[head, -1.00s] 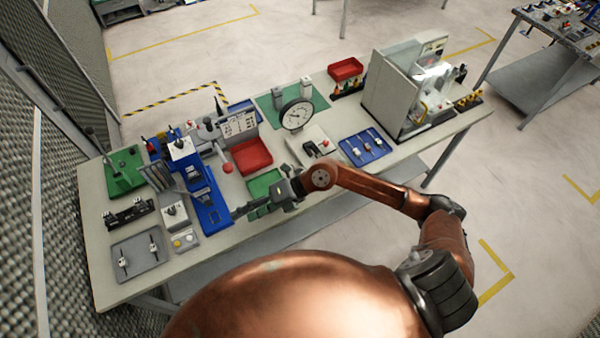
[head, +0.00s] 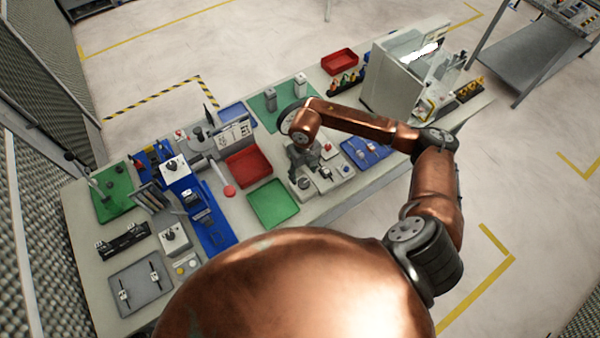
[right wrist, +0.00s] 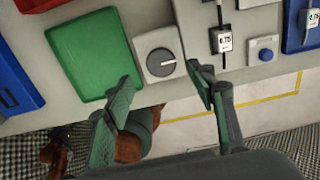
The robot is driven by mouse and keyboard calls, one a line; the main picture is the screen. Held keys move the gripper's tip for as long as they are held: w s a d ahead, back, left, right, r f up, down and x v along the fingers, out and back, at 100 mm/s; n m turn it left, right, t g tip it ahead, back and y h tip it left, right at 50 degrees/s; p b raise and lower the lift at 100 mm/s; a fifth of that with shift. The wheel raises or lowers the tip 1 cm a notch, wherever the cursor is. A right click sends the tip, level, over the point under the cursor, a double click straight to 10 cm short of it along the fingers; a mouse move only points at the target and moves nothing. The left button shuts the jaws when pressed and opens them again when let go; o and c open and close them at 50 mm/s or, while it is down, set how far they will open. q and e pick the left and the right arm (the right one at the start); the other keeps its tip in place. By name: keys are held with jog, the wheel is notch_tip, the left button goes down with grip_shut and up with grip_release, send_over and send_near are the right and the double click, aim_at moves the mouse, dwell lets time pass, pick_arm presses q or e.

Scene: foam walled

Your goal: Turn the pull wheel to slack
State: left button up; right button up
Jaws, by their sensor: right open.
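A round grey knob (right wrist: 161,63) with a pale pointer line sits on a light square base in the right wrist view. It looks like the pull wheel, though no label on it is readable. It also shows in the head view (head: 304,183), just in front of my right gripper (head: 302,160). In the right wrist view my right gripper (right wrist: 160,76) is open and empty, with its green-padded fingers spread either side of the knob. I see no contact, and cannot tell the height gap. The round dial gauge (head: 287,119) is mostly hidden behind my right arm. My left gripper is out of view.
A green tray (head: 273,204) lies left of the knob, with a red tray (head: 248,167) behind it. A blue tray (head: 365,152) with small gauges lies to the right. A red-balled lever (head: 229,191) and blue fixture (head: 212,225) stand farther left. The bench's front edge is close.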

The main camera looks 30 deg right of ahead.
aim_at(304, 182)
jog(key=shift+w+a+f, duration=0.1)
jog(key=shift+w+f, duration=0.05)
jog(key=shift+f, duration=0.2)
jog(key=f, duration=0.2)
jog(key=f+p, duration=0.1)
jog(key=shift+s+f, duration=0.3)
jog(key=shift+d+f, duration=0.25)
jog(key=shift+f, duration=0.85)
jog(key=shift+w+f+p, duration=0.1)
jog(key=shift+f+p, duration=0.2)
jog(key=shift+f, duration=0.25)
jog(key=c, duration=1.1)
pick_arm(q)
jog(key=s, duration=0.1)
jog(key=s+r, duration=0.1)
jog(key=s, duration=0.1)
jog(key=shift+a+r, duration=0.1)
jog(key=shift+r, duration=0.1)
pick_arm(e)
jog(key=shift+c, duration=0.3)
